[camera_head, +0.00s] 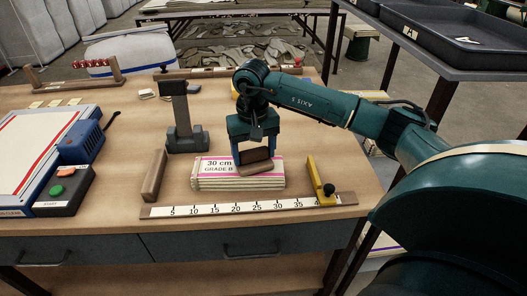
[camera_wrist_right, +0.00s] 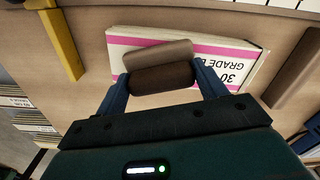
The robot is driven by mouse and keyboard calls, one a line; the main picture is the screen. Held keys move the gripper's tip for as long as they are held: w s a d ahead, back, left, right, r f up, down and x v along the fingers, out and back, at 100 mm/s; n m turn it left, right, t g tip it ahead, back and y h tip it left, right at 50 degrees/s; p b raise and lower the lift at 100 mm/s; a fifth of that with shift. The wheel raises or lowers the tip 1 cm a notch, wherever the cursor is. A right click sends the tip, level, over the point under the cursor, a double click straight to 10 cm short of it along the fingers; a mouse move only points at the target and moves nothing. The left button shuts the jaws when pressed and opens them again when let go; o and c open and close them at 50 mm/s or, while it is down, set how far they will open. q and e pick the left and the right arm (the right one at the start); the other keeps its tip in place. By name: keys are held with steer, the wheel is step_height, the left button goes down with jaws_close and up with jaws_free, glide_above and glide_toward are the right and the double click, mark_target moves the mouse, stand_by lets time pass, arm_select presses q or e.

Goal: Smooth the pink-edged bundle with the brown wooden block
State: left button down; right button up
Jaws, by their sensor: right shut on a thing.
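The pink-edged bundle (camera_head: 210,181) lies flat on the bench behind the ruler, with a label reading 30 cm GRADE B. It also shows in the right wrist view (camera_wrist_right: 222,49). My right gripper (camera_head: 255,160) is shut on the brown wooden block (camera_head: 257,168), above the right part of the bundle. In the right wrist view the block (camera_wrist_right: 160,54) sits between the blue fingers and covers part of the bundle's top. I cannot tell whether it touches the bundle. My left gripper is not in view.
A ruler (camera_head: 224,209) runs along the bench front, with a yellow stop (camera_head: 318,183) at its right. A brown wooden bar (camera_head: 154,175) stands left of the bundle. A grey stand (camera_head: 184,132) is behind. A control box (camera_head: 64,187) with green and red buttons is at left.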

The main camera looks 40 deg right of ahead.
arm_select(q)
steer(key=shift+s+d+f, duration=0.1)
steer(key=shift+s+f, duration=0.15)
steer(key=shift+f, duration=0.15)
arm_select(e)
steer(key=shift+w+a+f, duration=0.1)
steer(key=shift+w+a, duration=0.15)
steer(key=shift+a, duration=0.2)
step_height(320, 180, up, 5)
steer(key=p, duration=0.3)
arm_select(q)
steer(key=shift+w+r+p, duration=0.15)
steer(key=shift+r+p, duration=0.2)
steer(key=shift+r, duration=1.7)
arm_select(e)
steer(key=shift+r, duration=0.55)
steer(key=shift+r, duration=0.25)
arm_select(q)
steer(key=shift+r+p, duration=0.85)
arm_select(e)
steer(key=shift+r, duration=1.25)
